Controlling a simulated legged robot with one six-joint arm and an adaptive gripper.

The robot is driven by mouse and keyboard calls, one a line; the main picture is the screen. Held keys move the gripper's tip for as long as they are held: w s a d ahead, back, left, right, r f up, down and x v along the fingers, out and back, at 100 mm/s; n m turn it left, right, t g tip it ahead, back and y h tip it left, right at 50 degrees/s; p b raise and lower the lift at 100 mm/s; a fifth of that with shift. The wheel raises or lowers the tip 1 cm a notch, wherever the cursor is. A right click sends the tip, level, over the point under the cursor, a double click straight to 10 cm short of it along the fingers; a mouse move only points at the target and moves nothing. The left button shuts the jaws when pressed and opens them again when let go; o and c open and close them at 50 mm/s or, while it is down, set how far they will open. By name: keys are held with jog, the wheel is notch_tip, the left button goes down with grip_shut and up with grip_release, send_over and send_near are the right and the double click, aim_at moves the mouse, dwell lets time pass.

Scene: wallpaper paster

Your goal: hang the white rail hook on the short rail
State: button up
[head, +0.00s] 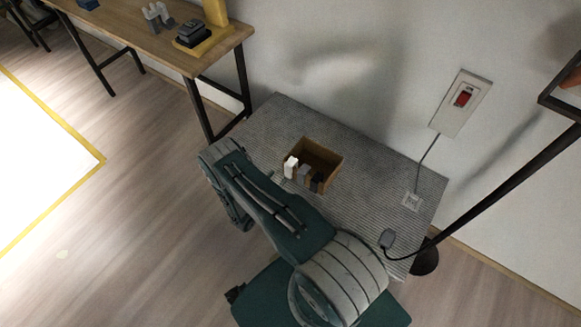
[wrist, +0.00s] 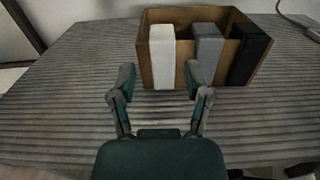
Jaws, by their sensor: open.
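A white block-like piece (wrist: 162,55), likely the white rail hook, stands upright at the left end of an open brown box (wrist: 145,62). It also shows in the head view (head: 290,166). A grey piece (wrist: 209,52) and a black piece (wrist: 249,54) stand to its right in the same box. Any hook shape on them is hidden. My gripper (wrist: 159,82) is open and empty, in front of the box. The white piece appears between its fingertips but beyond them, apart. I cannot make out the short rail in either view.
The box stands on a grey ribbed tabletop (head: 245,135) against the wall. A wall switch (head: 463,97) has a cable running down to the tabletop. A dark pole (head: 500,190) stands at the right. A wooden table (head: 140,30) with several items is at the upper left.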

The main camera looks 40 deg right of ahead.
aim_at(287, 167)
jog(key=x, duration=0.8)
jog(key=shift+d+f, duration=0.1)
jog(key=shift+d, duration=0.2)
jog(key=c, duration=0.7)
